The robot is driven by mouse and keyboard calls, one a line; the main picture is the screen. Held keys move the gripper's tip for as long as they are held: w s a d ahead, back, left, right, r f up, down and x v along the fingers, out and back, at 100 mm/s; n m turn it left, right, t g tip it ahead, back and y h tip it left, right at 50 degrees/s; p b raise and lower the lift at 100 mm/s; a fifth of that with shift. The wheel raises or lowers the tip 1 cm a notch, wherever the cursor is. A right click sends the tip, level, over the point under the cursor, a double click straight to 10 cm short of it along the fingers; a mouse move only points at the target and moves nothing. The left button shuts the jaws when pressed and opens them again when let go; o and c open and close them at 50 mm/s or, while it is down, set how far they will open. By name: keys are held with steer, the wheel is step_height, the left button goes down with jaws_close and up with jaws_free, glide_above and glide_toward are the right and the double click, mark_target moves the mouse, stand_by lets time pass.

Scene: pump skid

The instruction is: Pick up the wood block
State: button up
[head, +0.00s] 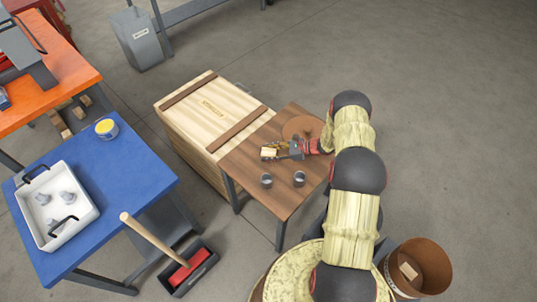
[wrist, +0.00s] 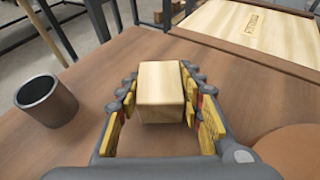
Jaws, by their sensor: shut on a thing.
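The wood block (wrist: 160,85) is a pale, light-grained block between the fingers of my gripper (wrist: 159,95) in the wrist view. Both yellow-padded fingers close on its sides. In the head view the block (head: 269,152) shows small at the tip of my gripper (head: 272,150), over the left part of the brown wooden table (head: 275,205). I cannot tell whether its underside touches the table.
Two dark grey cups (head: 266,180) stand on the table's near side; one cup (wrist: 46,100) shows left in the wrist view. A round brown disc (head: 302,127) lies behind my gripper. A large wooden crate (head: 185,118) stands beside the table. A blue table (head: 140,170) holds a white tray (head: 85,228).

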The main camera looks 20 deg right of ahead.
mark_target(269, 152)
steer(key=shift+r, duration=0.5)
step_height(269, 152, up, 2)
steer(key=shift+r+p, duration=0.1)
steer(key=shift+p, duration=0.65)
steer(key=s+d+r+p, duration=0.3)
steer(key=s+r+p, duration=0.1)
steer(key=s+r, duration=0.6)
steer(key=s, duration=0.3)
steer(key=shift+s+d, duration=0.25)
steer(key=shift+s, duration=0.05)
